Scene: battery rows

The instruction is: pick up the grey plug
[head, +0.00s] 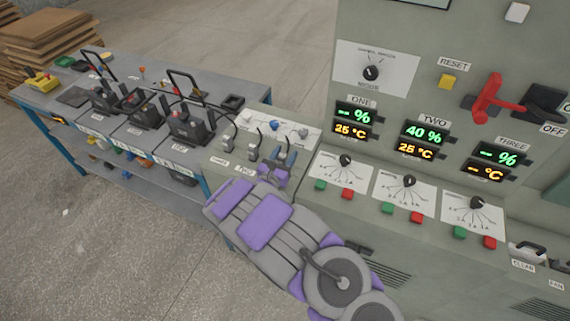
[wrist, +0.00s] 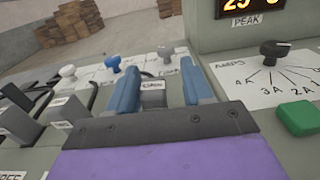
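A grey plug (wrist: 153,95) with a white label stands between the two blue fingers of my gripper (wrist: 160,76) in the wrist view. The fingers are apart, with a gap showing on the plug's right, so they are not closed on it. In the head view my gripper (head: 283,158) is over the right end of the low grey console and mostly hides that plug. Two more grey plugs stand to its left, a left one (head: 229,142) and a middle one (head: 254,146), each with a cable.
A tall control cabinet (head: 400,75) with displays, dials and a red lever (head: 487,99) stands at right. A blue-legged bench (head: 68,110) with batteries (head: 145,112) is at left.

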